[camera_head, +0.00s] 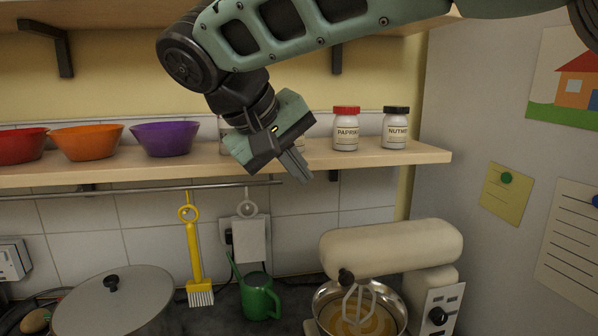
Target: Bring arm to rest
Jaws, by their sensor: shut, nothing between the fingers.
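My gripper (296,166) hangs from my green arm in front of the wooden shelf, pointing down and to the right. Its fingers are together with nothing between them. The fingertips show just below the shelf's front edge, left of the paprika jar (346,133). My arm reaches in from the top right and bends at a dark joint at upper left. The gripper hides part of the shelf and most of one or more pale jars behind it.
The shelf (400,158) holds red (20,148), orange (87,141) and purple (164,139) bowls and a nutmeg jar (395,130). Below are a lidded pot (120,305), a green watering can (259,298), a hanging yellow brush (195,252) and a stand mixer (391,247). A fridge side stands right.

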